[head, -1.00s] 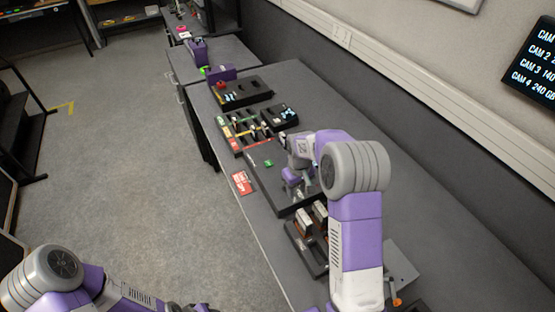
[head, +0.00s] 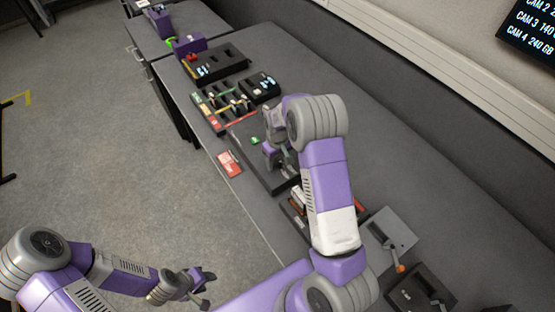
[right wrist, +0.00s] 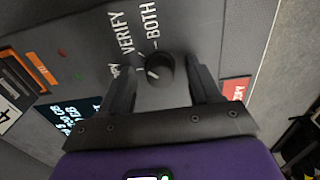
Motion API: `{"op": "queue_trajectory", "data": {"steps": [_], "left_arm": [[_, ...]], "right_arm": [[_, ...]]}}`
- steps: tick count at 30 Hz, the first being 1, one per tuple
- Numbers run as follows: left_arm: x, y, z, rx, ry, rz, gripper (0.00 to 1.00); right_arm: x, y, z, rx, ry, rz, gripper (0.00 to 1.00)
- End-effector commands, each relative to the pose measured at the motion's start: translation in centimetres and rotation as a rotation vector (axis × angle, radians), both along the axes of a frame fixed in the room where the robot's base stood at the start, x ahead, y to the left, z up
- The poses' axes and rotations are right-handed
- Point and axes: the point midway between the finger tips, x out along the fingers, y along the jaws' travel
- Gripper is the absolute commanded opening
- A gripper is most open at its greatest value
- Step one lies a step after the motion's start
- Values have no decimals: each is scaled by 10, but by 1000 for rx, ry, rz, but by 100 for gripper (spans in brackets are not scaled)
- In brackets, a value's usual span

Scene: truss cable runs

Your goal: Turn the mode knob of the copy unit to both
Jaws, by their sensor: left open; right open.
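The copy unit (head: 246,137) is a dark flat panel on the bench, partly hidden under my right arm in the head view. In the right wrist view its round black mode knob (right wrist: 159,70) sits beside the labels VERIFY and BOTH and a third, partly covered label ending in PY. A short white mark on the knob faces left, roughly toward the partly covered label, away from BOTH. My right gripper (right wrist: 163,88) is open, with one finger on each side of the knob; contact is not visible. My left gripper (head: 203,285) is open and empty, low over the floor side.
A red card (head: 230,163) lies at the bench edge beside the unit. Trays of small parts (head: 224,103) and a black box (head: 260,87) stand beyond it. A grey plate with an orange-tipped lever (head: 392,240) is nearer me. The bench by the wall is clear.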

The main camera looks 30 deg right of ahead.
Motion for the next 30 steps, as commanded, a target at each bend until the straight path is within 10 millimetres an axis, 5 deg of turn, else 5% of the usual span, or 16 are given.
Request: {"op": "queue_trajectory", "data": {"steps": [6, 17, 30], "left_arm": [[0, 0, 0, 0, 0, 0, 43], [0, 0, 0, 0, 0, 0, 43], [0, 0, 0, 0, 0, 0, 43]], "right_arm": [[0, 0, 0, 0, -1, 0, 63], [0, 0, 0, 0, -1, 0, 8], [0, 0, 0, -1, 0, -106, 7]]}}
